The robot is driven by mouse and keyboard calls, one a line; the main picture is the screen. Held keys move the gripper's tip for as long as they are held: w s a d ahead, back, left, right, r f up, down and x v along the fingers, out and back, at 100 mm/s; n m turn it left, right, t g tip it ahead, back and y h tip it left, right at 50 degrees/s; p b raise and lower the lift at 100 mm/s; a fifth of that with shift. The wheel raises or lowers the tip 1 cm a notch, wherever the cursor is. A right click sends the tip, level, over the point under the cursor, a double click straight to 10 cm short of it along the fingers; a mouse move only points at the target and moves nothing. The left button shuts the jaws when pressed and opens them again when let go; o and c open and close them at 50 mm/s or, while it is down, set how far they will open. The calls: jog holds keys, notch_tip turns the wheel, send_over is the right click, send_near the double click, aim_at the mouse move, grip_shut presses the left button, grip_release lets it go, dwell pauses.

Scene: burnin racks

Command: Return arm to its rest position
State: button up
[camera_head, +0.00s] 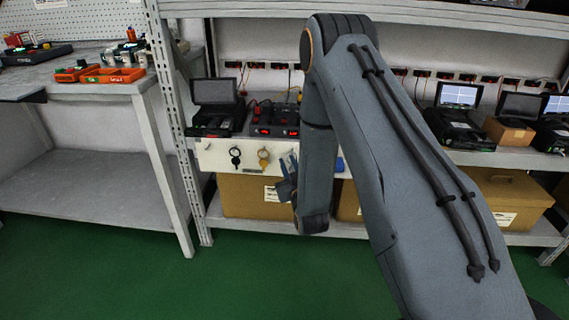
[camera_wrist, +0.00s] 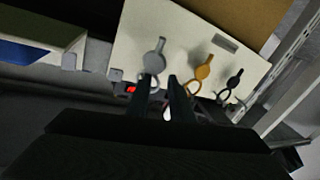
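My gripper (camera_wrist: 161,78) shows in the wrist view as two dark fingers with a gap between their tips. It looks open, and I see nothing clearly held between them. A grey tag with a ring (camera_wrist: 155,60) hangs on the white panel (camera_wrist: 190,30) just beyond the fingertips; whether they touch cannot be told. An orange tag (camera_wrist: 204,68) and a dark tag (camera_wrist: 234,80) hang beside it. The orange tag (camera_head: 263,158) and dark tag (camera_head: 235,156) show there too.
Devices with screens (camera_head: 458,95) and a unit with red lights (camera_head: 275,120) stand on the rack shelf. Cardboard boxes (camera_head: 240,195) sit below. A rack upright (camera_head: 172,100) and a workbench with orange trays (camera_head: 113,75) are at left. Green floor (camera_head: 90,270) in front is clear.

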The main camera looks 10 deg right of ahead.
jog(key=s+a+r+g+y, duration=0.1)
jog(key=s+a+r+g, duration=0.35)
jog(key=s, duration=0.25)
jog(key=s+a+r+g, duration=0.4)
jog(key=s+a+g, duration=0.1)
jog(key=s, duration=0.2)
jog(key=s+r+g, duration=0.3)
jog(key=s, duration=0.8)
jog(key=s+r+g, duration=0.3)
jog(key=s, duration=0.8)
jog(key=s+r+g, duration=0.3)
jog(key=s, duration=0.8)
jog(key=d+r+m+h+p, duration=0.1)
jog(key=d+r+m+p, duration=0.2)
jog(key=d+r+p, duration=0.5)
notch_tip(320, 180, up, 3)
jog(key=p, duration=1.1)
jog(key=shift+d+p, duration=0.35)
jog(key=shift+p, duration=0.05)
jog(key=shift+o, duration=0.7)
jog(key=shift+w+f+t, duration=0.1)
jog(key=shift+t, duration=0.15)
